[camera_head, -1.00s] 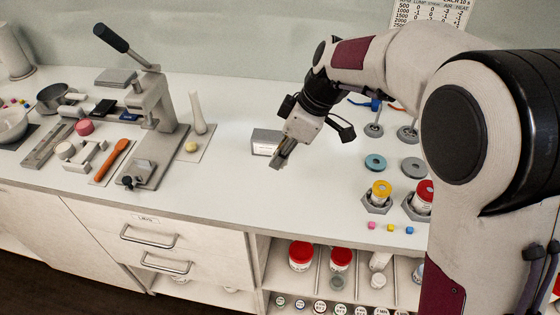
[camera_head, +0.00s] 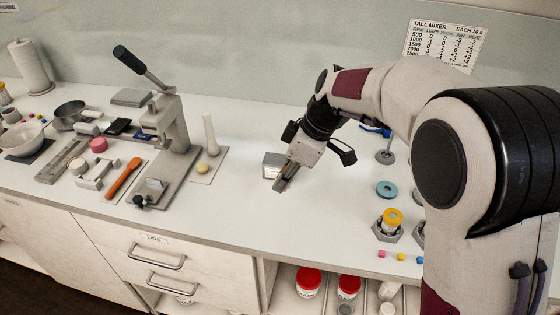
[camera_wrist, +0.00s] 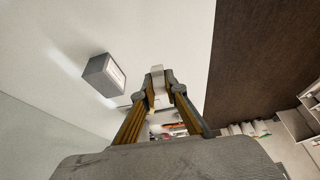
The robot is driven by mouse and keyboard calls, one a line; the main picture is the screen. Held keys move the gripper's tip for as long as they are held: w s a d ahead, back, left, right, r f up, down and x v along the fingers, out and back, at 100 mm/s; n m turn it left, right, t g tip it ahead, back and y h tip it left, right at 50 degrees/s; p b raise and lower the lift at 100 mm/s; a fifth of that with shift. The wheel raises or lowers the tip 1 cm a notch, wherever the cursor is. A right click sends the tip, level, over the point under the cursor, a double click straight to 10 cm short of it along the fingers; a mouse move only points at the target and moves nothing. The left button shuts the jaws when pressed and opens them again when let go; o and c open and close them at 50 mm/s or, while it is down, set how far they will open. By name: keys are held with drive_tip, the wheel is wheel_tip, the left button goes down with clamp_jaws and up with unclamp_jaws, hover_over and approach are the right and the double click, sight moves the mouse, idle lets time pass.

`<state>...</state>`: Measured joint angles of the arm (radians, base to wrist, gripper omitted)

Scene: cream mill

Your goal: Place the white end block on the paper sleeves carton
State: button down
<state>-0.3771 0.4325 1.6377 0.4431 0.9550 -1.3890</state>
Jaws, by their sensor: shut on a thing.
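My gripper (camera_head: 281,184) hangs over the counter just in front and to the right of a small grey box with a pale front label (camera_head: 272,172), which I take for the paper sleeves carton. In the wrist view this box (camera_wrist: 98,72) stands left of the fingers, apart from them. The wrist view shows my gripper (camera_wrist: 159,92) shut on the white end block (camera_wrist: 157,72), a small pale piece between the fingertips. In the head view the block is hidden or too small to make out.
The lever press (camera_head: 165,130) stands to the left, with a white pestle-like piece (camera_head: 210,132) beside it. A blue-green ring (camera_head: 386,189) and a yellow-lidded jar (camera_head: 391,218) are on the right.

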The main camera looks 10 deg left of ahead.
drive_tip(key=w+a+r+m+t, duration=0.2)
drive_tip(key=w+m, duration=0.3)
drive_tip(key=w, duration=0.2)
wheel_tip(320, 180, up, 3)
drive_tip(key=m+t+h, duration=0.2)
drive_tip(key=m, duration=0.4)
hover_over(279, 167)
drive_tip(key=w+d, duration=0.2)
drive_tip(key=shift+w+d+r+m+h, duration=0.1)
drive_tip(key=shift+w+m+h, duration=0.05)
drive_tip(key=shift+m, duration=0.35)
drive_tip(key=shift+w+d+r+m+h, duration=0.1)
drive_tip(key=shift+m+h, duration=0.05)
drive_tip(key=shift+m, duration=0.35)
drive_tip(key=shift+f, duration=0.1)
drive_tip(key=shift+f, duration=1.95)
drive_tip(key=shift+f, duration=1.95)
drive_tip(key=shift+f, duration=0.15)
